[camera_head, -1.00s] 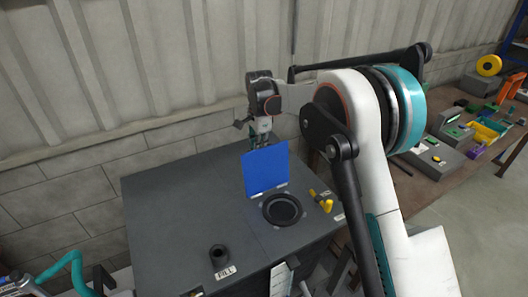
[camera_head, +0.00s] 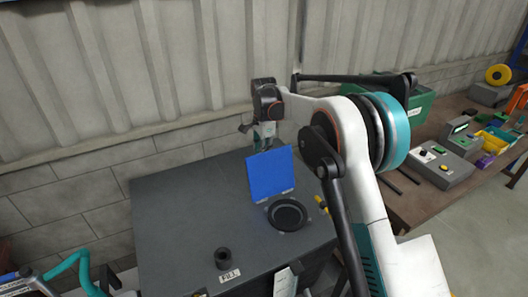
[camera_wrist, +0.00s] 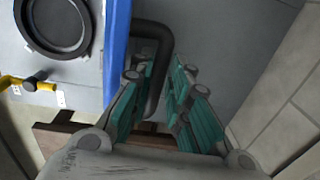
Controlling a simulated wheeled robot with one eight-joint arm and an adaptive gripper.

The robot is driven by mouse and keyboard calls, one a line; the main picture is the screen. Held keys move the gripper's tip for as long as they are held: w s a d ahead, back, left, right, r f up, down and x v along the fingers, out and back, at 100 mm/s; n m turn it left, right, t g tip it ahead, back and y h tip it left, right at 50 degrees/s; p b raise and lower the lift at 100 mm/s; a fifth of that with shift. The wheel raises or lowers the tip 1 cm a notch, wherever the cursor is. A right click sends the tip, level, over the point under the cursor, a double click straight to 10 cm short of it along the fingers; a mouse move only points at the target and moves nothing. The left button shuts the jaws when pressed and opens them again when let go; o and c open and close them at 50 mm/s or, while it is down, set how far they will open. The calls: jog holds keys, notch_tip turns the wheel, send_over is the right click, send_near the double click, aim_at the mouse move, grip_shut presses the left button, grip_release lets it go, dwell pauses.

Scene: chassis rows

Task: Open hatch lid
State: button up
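The blue hatch lid (camera_head: 270,174) stands raised on the dark grey cabinet top, behind the round black hatch opening (camera_head: 288,214). In the wrist view the lid (camera_wrist: 117,45) is nearly edge-on, with the opening (camera_wrist: 55,24) to its left. A dark bent handle (camera_wrist: 158,38) sits on the lid's right side. My gripper (camera_head: 262,143) is at the lid's upper edge, behind it. In the wrist view its teal fingers (camera_wrist: 161,88) lie on both sides of the handle and look closed on it. The exact contact is partly hidden.
The cabinet top (camera_head: 180,215) carries a black filler neck (camera_head: 223,257) marked FILL and a yellow-handled valve (camera_head: 322,204) right of the opening. A wall (camera_head: 60,190) stands close behind. A workbench (camera_head: 425,200) with a green box and devices is at right.

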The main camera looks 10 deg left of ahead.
jog(key=o, duration=0.3)
jog(key=shift+w+a+f, duration=0.45)
jog(key=shift+w+a, duration=0.05)
jog(key=shift+w, duration=0.15)
jog(key=r, duration=1.2)
jog(key=shift+s+d, duration=0.25)
jog(key=shift+s, duration=0.1)
